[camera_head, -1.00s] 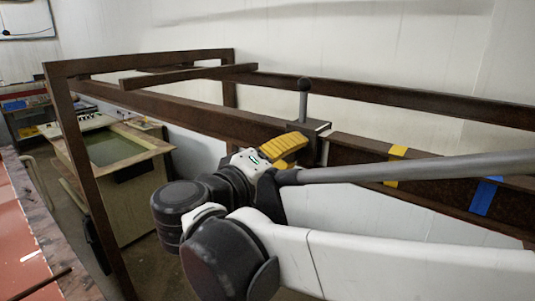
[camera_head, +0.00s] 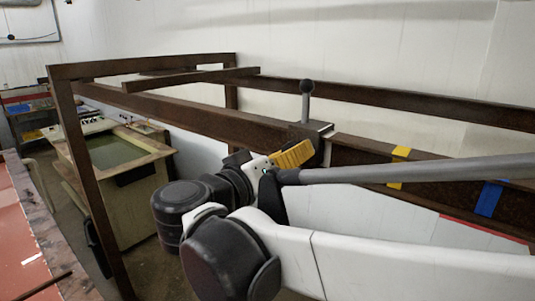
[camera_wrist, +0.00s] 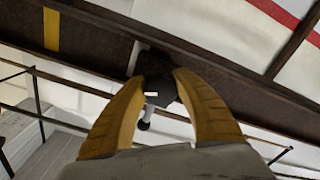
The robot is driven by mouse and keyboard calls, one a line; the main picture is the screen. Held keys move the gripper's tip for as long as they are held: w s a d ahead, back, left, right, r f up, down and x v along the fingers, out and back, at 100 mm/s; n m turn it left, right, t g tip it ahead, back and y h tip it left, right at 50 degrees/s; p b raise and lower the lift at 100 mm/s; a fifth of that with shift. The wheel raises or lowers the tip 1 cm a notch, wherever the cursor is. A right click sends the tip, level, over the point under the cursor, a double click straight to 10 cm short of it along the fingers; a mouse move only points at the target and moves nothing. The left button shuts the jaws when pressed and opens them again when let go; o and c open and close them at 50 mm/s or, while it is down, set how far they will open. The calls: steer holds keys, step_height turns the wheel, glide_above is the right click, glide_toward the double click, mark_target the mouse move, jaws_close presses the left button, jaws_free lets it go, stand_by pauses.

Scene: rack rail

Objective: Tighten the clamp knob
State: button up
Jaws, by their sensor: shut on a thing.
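The clamp (camera_head: 318,129) sits on the brown rack rail (camera_head: 215,125), with a grey lever (camera_head: 307,106) standing up from it and ending in a dark ball. My gripper (camera_head: 308,150) reaches the clamp's near side, and its yellow fingers meet it just below the top. In the wrist view my gripper (camera_wrist: 160,79) has its two fingertips on either side of the dark clamp knob (camera_wrist: 157,88) and is shut on it. The fingers hide the knob in the head view. The lever's dark ball (camera_wrist: 143,125) also shows below the knob in the wrist view.
A yellow tape band (camera_head: 398,167) and a blue one (camera_head: 487,199) mark the rail right of the clamp. A grey bar (camera_head: 420,169) crosses in front of the rail. A box-like bench (camera_head: 115,150) stands at left.

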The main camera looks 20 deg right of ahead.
stand_by(0.3)
steer(key=o, duration=1.2)
steer(key=v, duration=1.2)
